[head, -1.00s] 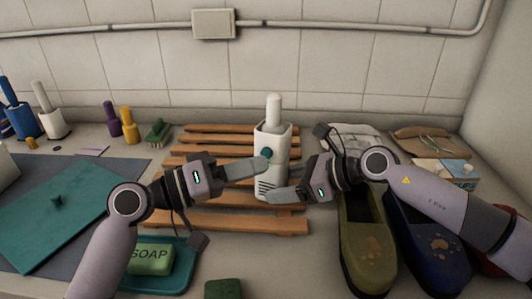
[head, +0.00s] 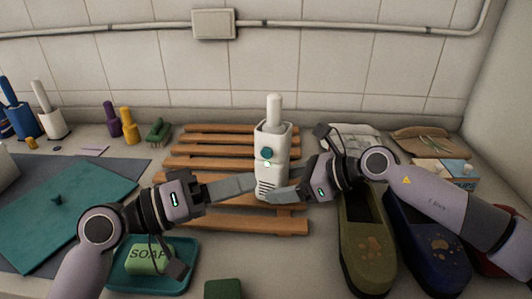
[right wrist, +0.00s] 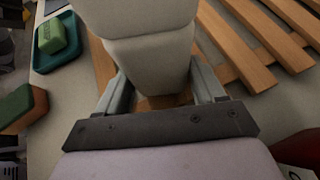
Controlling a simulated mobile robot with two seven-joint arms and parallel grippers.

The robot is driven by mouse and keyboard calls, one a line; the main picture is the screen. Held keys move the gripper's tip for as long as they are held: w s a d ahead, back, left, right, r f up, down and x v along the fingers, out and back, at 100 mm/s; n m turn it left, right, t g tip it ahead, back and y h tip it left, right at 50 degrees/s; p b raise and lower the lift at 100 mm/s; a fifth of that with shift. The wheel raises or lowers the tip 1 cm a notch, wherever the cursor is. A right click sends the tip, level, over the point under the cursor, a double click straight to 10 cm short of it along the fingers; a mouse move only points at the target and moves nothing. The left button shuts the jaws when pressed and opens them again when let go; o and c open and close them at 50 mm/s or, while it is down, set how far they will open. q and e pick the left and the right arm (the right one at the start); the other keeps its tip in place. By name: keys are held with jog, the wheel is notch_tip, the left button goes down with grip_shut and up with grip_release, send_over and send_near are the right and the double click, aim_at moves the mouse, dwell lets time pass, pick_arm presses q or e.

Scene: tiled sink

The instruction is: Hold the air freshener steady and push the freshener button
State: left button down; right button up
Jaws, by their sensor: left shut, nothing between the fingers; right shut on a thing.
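My right gripper (head: 280,193) is shut on the air freshener's lower part from the right. In the right wrist view the white body (right wrist: 150,60) sits between the two fingers. My left gripper (head: 252,182) is shut and empty, its tips just left of the freshener, below the button. I cannot tell whether they touch it.
The wooden rack (head: 210,165) lies under the freshener. A soap (head: 148,259) in a teal tray sits below my left arm. Olive (head: 367,250) and blue (head: 428,240) shoes stand at the right. The tiled wall is close behind.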

jog(key=o, duration=0.9)
